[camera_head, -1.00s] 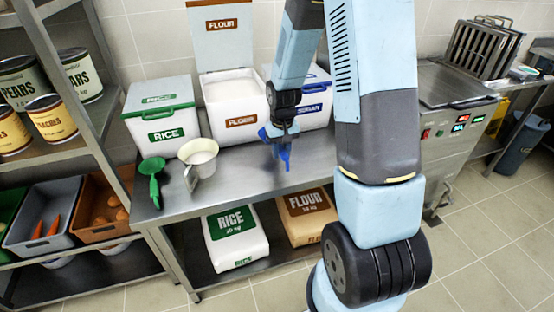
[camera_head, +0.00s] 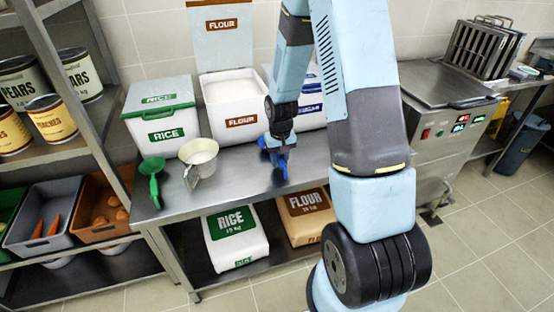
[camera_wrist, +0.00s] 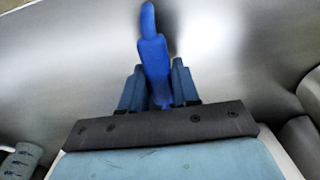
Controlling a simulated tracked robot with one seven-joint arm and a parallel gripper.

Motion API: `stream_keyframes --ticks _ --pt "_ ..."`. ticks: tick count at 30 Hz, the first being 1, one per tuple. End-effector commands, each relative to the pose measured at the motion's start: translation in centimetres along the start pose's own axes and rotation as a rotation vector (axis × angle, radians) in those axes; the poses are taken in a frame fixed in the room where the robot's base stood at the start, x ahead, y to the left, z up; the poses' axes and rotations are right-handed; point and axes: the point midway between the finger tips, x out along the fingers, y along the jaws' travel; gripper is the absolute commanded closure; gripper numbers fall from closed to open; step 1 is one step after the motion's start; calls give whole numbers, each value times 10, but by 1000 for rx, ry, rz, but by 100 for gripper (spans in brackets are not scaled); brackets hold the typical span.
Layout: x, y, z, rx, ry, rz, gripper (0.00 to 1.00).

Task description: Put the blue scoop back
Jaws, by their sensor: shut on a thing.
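The blue scoop (camera_wrist: 153,58) is between the fingers of my gripper (camera_wrist: 158,85) in the wrist view, and the gripper is shut on it. In the head view my gripper (camera_head: 278,150) is low over the steel counter, in front of the sugar bin (camera_head: 310,103). There the blue scoop (camera_head: 281,168) hangs below the fingers, near the counter top; I cannot tell whether it touches. The sugar bin is largely hidden behind my arm.
The open flour bin (camera_head: 236,125) and the closed rice bin (camera_head: 160,128) stand along the wall. A shelf (camera_head: 78,150) with cans stands at far left. The counter's front (camera_head: 235,193) is clear.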

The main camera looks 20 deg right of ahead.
Motion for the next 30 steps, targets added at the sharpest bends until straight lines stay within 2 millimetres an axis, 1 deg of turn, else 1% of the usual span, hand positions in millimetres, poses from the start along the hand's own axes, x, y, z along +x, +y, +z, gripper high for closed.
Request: stream_keyframes --ticks 1,2,9,17,20,23,26,30 --pt "1 0 0 0 -1 0 100" --pt "1 0 0 0 0 0 67" --pt "1 0 0 0 0 0 44" --pt "0 0 0 1 0 0 44" --pt "-4 1 0 1 0 0 44" --pt "-13 1 -1 1 2 0 44" --pt "-27 1 -1 2 2 0 44" --pt "-50 1 -1 2 4 0 44"
